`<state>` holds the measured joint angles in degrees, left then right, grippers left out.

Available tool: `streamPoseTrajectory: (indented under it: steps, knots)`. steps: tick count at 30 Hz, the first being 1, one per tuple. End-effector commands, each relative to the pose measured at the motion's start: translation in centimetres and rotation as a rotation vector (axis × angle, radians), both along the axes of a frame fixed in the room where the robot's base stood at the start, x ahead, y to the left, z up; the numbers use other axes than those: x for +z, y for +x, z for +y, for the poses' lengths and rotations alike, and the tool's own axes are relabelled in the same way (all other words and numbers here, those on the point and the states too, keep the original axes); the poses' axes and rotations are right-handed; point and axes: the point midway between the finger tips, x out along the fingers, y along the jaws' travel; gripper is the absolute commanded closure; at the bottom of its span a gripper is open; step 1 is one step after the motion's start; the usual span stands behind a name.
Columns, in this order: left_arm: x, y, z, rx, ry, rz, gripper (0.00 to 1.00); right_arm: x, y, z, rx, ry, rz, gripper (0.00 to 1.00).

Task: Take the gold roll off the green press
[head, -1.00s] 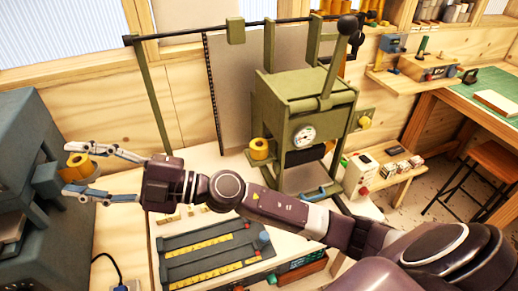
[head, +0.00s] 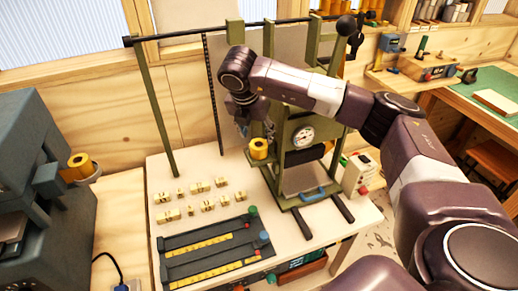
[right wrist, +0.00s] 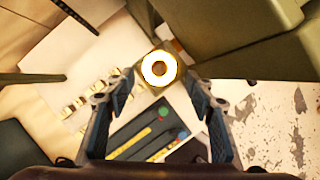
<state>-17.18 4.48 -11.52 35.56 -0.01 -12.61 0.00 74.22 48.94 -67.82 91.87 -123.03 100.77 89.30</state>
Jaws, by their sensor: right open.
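A gold roll (head: 259,148) sits upright on a small ledge at the left side of the green press (head: 300,158). My right gripper (head: 245,125) points down close above it and slightly left; the arm hides part of the press's top. The gripper is open and empty. Whether a finger touches the roll cannot be told. A second gold roll (head: 79,162) is on the blue-grey machine (head: 35,170) at the left. My left gripper is not in view.
Several small brass type blocks (head: 190,200) and a dark tray with yellow rulers (head: 215,250) lie on the white table (head: 225,180). A white control box (head: 358,175) stands right of the press. A dark rail (head: 185,37) runs above.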

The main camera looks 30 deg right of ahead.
Motion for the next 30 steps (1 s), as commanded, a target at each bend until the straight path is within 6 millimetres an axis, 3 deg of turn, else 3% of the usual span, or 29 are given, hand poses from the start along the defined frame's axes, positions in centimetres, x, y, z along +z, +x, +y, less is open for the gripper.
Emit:
streamPoseTrajectory:
  steps: [19, 28, 30]
  knots:
    - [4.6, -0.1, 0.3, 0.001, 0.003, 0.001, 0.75, -6.3, 1.4, -2.0, -0.002, -0.001, 0.004, 0.51]
    - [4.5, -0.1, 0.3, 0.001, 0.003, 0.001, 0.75, -7.0, 1.5, -2.1, 0.0, -0.002, 0.003, 0.51]
    - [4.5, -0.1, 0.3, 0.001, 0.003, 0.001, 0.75, -7.0, 1.5, -2.1, 0.0, -0.001, 0.003, 0.57]
